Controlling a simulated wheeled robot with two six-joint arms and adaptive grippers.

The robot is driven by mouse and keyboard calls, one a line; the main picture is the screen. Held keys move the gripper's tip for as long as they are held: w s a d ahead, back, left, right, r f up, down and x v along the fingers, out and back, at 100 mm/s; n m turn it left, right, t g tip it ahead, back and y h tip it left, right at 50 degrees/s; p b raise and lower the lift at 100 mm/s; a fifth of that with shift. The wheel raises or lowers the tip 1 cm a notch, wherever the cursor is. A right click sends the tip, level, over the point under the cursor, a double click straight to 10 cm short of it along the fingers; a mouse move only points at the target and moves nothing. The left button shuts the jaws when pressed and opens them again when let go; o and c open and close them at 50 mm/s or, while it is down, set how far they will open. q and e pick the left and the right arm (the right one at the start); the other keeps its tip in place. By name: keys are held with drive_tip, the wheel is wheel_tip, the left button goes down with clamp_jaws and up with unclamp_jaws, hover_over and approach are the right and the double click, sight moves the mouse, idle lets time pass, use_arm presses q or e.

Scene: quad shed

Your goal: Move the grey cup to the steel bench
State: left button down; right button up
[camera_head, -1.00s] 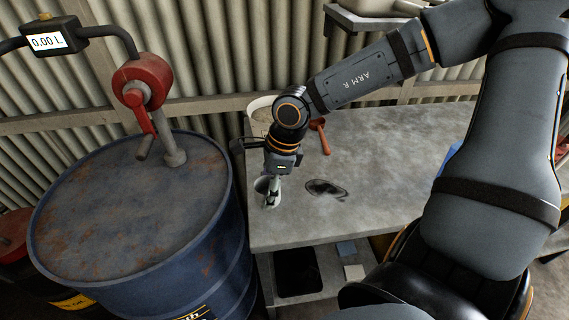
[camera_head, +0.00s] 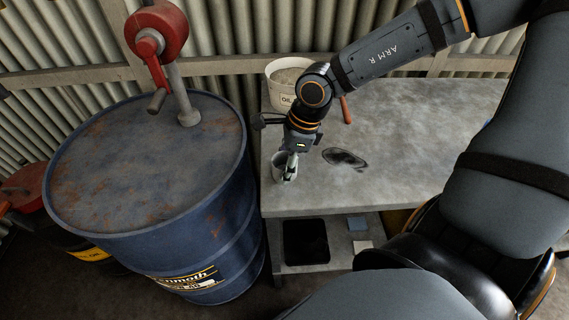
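A small light grey cup (camera_head: 279,170) is near the left front corner of the grey metal-looking bench (camera_head: 420,185). It looks upright, and I cannot tell whether its base touches the top. My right gripper (camera_head: 290,168) points down at the cup from above, its fingers at the cup's rim. The fingers overlap the cup and hide part of it, so I cannot see whether they are shut on its wall. My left gripper is not in view.
A blue rusty drum (camera_head: 110,165) with a red pump (camera_head: 155,35) stands left of the bench. A white bucket (camera_head: 280,92) and a red-handled tool (camera_head: 346,110) are behind the gripper. A dark stain (camera_head: 345,158) marks the bench; its right part is clear. A lower shelf holds small blocks.

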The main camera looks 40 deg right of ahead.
drive_tip(key=o, duration=0.4)
drive_tip(key=shift+o, duration=0.2)
drive_tip(key=shift+r+p, duration=0.45)
drive_tip(key=shift+r, duration=0.05)
drive_tip(key=v, duration=0.5)
drive_tip(key=shift+w, duration=0.1)
drive_tip(key=r+p, duration=0.2)
wheel_tip(320, 180, up, 4)
drive_tip(key=p, duration=1.5)
hover_over(297, 173)
drive_tip(key=shift+w+d+r, duration=0.1)
drive_tip(key=shift+w+d, duration=0.15)
drive_tip(key=shift+w, duration=0.1)
